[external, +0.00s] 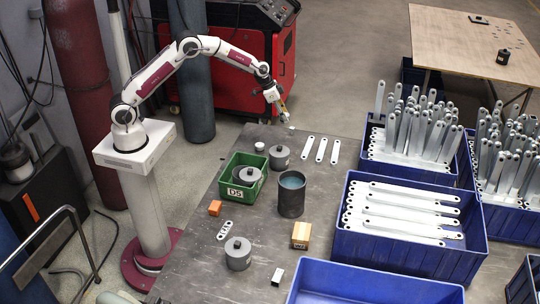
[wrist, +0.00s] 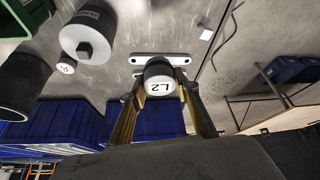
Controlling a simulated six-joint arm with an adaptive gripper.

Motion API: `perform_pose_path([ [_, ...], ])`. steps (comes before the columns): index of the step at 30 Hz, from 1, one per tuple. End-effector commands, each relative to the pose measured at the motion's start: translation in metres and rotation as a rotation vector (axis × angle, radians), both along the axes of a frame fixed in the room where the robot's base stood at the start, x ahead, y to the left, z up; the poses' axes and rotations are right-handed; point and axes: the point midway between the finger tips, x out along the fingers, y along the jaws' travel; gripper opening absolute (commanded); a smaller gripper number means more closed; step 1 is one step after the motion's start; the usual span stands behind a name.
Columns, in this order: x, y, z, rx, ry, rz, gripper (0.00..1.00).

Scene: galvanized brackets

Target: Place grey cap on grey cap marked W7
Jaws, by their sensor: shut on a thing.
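My gripper (external: 284,112) is high above the far edge of the dark table. In the wrist view its two gold fingers (wrist: 160,98) are shut on a small grey cap (wrist: 159,86). Its white face has a marking that looks like L2. Larger grey cylinders with a knob on top stand on the table: one beside the green bin (external: 280,157) and one at the near end (external: 238,255). The first seems to show in the wrist view too (wrist: 85,32). Another grey cylinder (external: 246,174) sits in the green bin. I can read no W7 anywhere.
The green bin (external: 233,198) is labelled D5. A dark open cylinder (external: 291,200), an orange block (external: 215,208), a wooden box (external: 301,235) and a small white piece (external: 259,146) stand around. Flat brackets (external: 320,149) lie nearby. Blue crates (external: 405,255) of brackets fill the right.

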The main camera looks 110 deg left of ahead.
Motion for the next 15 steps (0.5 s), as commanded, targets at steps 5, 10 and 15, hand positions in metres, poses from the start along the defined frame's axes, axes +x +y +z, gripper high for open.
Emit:
perform_pose_path([
  [5,-0.022,-0.011,0.009,-0.009,-0.002,0.010,0.07],
  [10,-0.044,-0.022,0.012,-0.015,0.001,0.016,0.07],
  [15,-0.066,-0.034,0.011,-0.020,0.006,0.018,0.07],
])
